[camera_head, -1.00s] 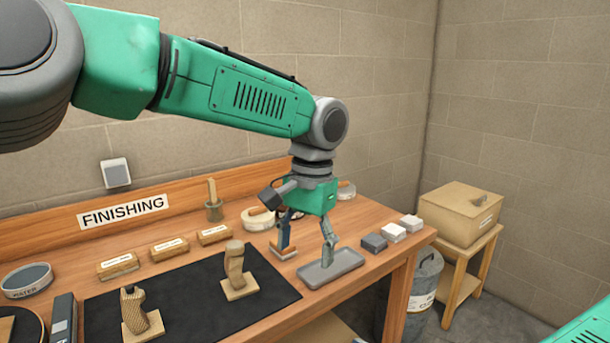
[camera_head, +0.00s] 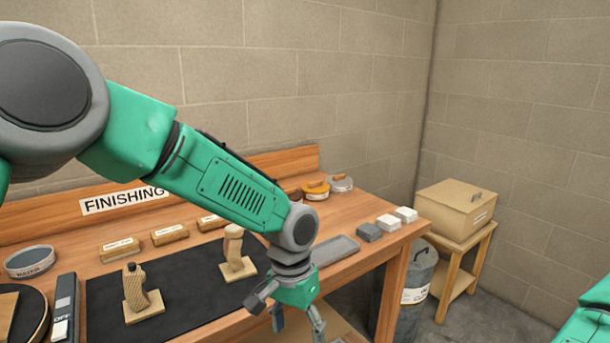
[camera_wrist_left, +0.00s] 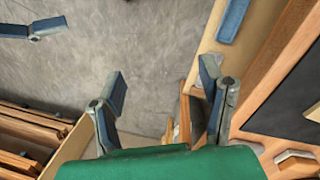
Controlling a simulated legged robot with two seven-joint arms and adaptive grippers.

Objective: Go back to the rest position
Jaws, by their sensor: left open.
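My left gripper (camera_head: 298,322) hangs in front of the table's front edge, low in the head view, with its fingers partly cut off by the frame. In the left wrist view my left gripper (camera_wrist_left: 162,88) has its two fingers spread wide, with nothing between them and grey floor beyond. My right arm shows only as a green part (camera_head: 588,318) at the lower right of the head view.
The wooden table (camera_head: 352,262) holds a black mat (camera_head: 190,298), two carved pieces on stands, a grey tray (camera_head: 335,249) and several small blocks. A grey bin (camera_head: 418,280) and a cardboard box (camera_head: 456,210) on a stand are to the right. Floor is clear between.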

